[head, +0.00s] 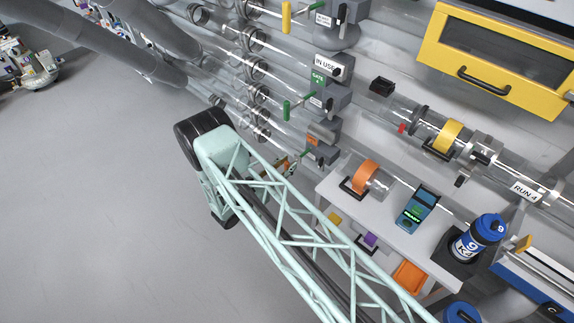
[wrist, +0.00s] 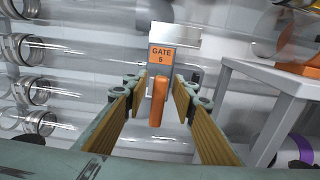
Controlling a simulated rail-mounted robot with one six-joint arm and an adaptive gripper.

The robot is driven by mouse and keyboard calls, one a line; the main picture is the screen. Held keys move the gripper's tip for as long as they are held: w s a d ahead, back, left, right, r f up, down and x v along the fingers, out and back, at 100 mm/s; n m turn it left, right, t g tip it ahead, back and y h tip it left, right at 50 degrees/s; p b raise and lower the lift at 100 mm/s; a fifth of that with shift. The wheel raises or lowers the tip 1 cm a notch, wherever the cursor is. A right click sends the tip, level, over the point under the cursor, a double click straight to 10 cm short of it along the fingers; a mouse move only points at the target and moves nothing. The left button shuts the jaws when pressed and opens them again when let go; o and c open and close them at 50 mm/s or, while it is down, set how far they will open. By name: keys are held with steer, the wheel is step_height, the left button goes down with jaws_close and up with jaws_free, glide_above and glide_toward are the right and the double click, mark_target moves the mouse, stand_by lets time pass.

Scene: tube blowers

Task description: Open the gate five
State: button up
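The gate five sign (wrist: 161,55), an orange plate reading "GATE 5", faces me in the wrist view, fixed at a clear tube. An orange handle (wrist: 158,103) stands out below it. My gripper (wrist: 159,90) is open; its two wood-faced fingers lie left and right of the handle, with a gap on each side. I cannot tell how deep the handle sits between them. In the head view my gripper (head: 287,165) is mostly hidden behind my arm, close to the small orange gate five sign (head: 313,141); the handle is not clear there.
Other gates up the wall have a green handle (head: 299,106) and a yellow handle (head: 287,16). A white table (head: 337,197) with an orange ring piece (head: 365,177) and a handheld device (head: 417,208) stands close on the right. The grey floor (head: 100,200) at left is clear.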

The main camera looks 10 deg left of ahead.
steer(key=v, duration=1.1)
steer(key=shift+s+a, duration=0.25)
steer(key=shift+s, duration=0.1)
stand_by(0.5)
